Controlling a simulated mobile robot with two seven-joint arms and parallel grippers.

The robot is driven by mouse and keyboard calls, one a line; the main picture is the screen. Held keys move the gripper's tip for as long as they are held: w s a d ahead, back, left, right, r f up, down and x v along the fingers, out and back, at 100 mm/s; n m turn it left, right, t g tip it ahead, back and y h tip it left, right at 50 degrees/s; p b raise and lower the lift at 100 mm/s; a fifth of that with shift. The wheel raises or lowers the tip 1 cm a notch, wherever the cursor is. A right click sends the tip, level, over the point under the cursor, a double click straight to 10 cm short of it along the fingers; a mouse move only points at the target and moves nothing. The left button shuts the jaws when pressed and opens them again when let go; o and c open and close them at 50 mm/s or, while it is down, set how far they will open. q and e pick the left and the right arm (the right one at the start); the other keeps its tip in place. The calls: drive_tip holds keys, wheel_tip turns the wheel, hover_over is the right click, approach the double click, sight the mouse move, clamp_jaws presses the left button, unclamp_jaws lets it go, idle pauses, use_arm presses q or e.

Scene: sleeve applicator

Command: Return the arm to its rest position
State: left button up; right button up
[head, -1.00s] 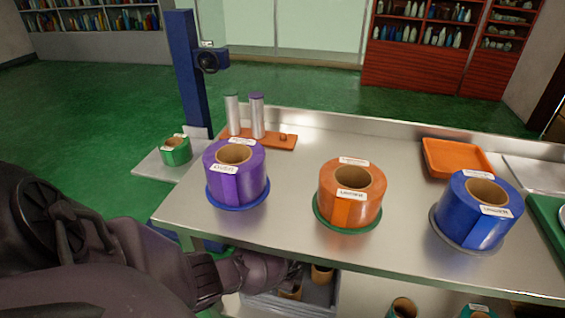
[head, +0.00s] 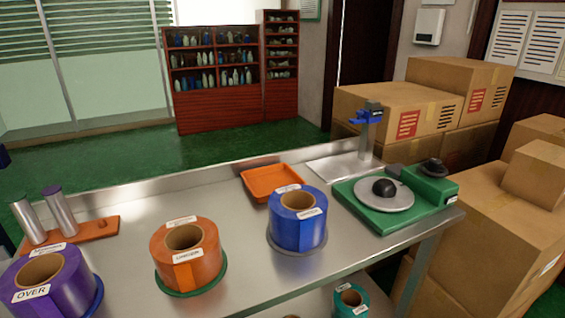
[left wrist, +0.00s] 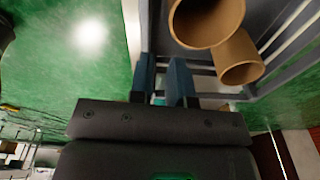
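My left gripper (left wrist: 163,80) shows in the left wrist view. Its two dark blue fingers stand a narrow gap apart with nothing seen between them. Brown cardboard tubes (left wrist: 240,58) lie in a grey bin beyond and to the right of the fingers, apart from them. Neither arm shows in the head view now, and my right gripper is in no view. On the steel table (head: 130,225) stand a purple roll (head: 62,282), an orange roll (head: 190,262) and a blue roll (head: 299,228).
An orange tray (head: 272,192) lies behind the blue roll. A green turntable device (head: 355,208) stands at the table's right end, close to stacked cardboard boxes (head: 495,225). A base with two upright cylinders (head: 85,233) is at the left. A teal roll (head: 350,297) sits below the table.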

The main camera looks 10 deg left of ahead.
use_arm(q)
drive_tip(key=s+d+r+n+t+h+p, duration=0.1)
drive_tip(key=s+d+r+t+h+p, duration=0.15)
drive_tip(key=d+r+t, duration=0.45)
drive_tip(key=s+d+r+n+t+h+p, duration=0.1)
drive_tip(key=s+d+r+t+h+p, duration=0.2)
drive_tip(key=r, duration=0.6)
drive_tip(key=s+a+r+n+y+p, duration=0.1)
drive_tip(key=s+r+n+y+p, duration=0.1)
drive_tip(key=s+r+n, duration=0.3)
drive_tip(key=s+a+r+n+y+p, duration=0.1)
drive_tip(key=s+r+n+y, duration=0.3)
drive_tip(key=s+r, duration=0.7)
drive_tip(key=s+p, duration=0.1)
drive_tip(key=s, duration=0.3)
drive_tip(key=shift+a+n, duration=0.35)
drive_tip(key=shift+n, duration=0.05)
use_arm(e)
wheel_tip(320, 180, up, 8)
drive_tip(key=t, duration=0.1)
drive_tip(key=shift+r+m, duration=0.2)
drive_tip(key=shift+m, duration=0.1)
